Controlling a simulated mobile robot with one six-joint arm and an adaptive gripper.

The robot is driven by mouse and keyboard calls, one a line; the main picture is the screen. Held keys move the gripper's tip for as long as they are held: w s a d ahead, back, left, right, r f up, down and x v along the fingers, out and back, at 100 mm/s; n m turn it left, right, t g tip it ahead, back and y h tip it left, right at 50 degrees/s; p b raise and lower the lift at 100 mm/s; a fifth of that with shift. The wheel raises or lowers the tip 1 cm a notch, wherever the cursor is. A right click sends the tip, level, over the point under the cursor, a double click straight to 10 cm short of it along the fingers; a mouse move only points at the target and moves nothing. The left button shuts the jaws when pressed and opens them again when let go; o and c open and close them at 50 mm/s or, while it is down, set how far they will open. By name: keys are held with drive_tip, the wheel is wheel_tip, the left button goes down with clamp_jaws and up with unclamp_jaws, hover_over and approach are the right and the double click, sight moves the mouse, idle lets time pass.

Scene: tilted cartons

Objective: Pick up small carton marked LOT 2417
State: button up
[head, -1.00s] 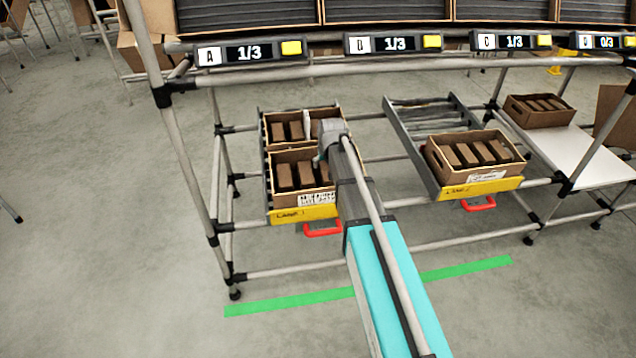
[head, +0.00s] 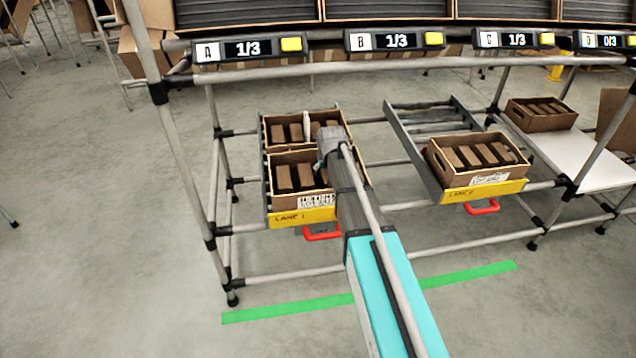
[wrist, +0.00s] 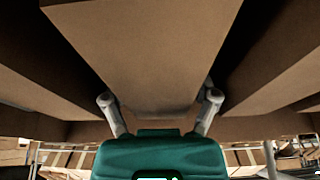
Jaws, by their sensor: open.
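In the wrist view a plain brown carton (wrist: 150,50) fills the middle. My gripper (wrist: 160,102) is open, with one finger on each side of this carton's near end; I cannot tell whether they touch it. Other brown cartons lie left (wrist: 35,75) and right (wrist: 275,85) of it. In the head view my gripper (head: 329,150) is over the right part of the front box (head: 289,157) in lane 1, where small brown cartons (head: 284,178) stand. My arm hides part of that box. No LOT 2417 marking is readable.
A second box (head: 264,132) with cartons sits behind the front one. Lane 2 holds another box (head: 474,180) to the right, and a further box (head: 540,112) stands on a white shelf (head: 575,155). A rack tube (head: 400,70) crosses above the lanes.

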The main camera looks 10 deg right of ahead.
drive_tip(key=c, duration=1)
drive_tip(key=shift+o, duration=0.2)
drive_tip(key=shift+r, duration=0.15)
wheel_tip(320, 180, up, 3)
drive_tip(key=p, duration=0.3)
drive_tip(key=s+d+r+p, duration=0.7)
drive_tip(key=s+r+p, duration=0.2)
drive_tip(key=s, duration=0.3)
drive_tip(key=shift+r+p, duration=0.35)
drive_tip(key=shift+p, duration=0.15)
drive_tip(key=shift+s, duration=0.1)
